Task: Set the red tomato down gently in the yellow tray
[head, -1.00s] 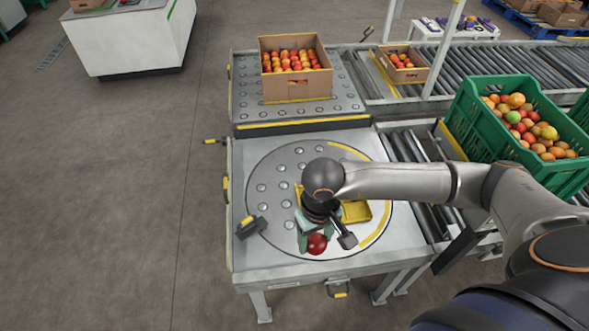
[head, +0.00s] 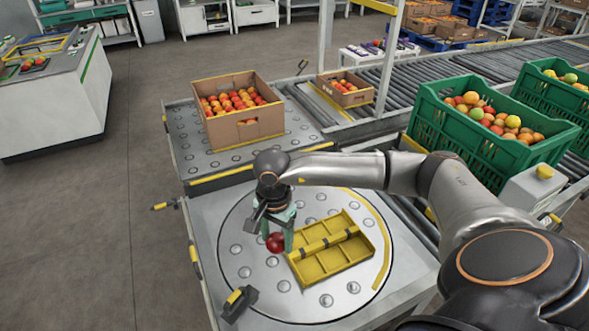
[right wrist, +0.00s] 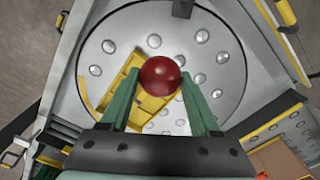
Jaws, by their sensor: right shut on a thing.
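The red tomato (head: 275,242) is between the green fingers of my right gripper (head: 278,238), which is shut on it. In the right wrist view the tomato (right wrist: 160,76) sits between the tips of the fingers (right wrist: 158,85). The yellow tray (head: 346,262) lies on the round turntable, just right of the gripper in the head view. It has several compartments and a bar across its middle, and the compartments I can see look empty. In the right wrist view the tray (right wrist: 150,104) is partly hidden by the tomato and fingers. My left gripper is not in view.
The round turntable (head: 235,288) has metal studs and a yellow arc. A cardboard box of tomatoes (head: 246,134) stands behind it, with a smaller box (head: 347,98) farther back. A green crate of tomatoes (head: 450,134) stands on the right. A dark clamp-like handle (head: 238,304) is at the front left.

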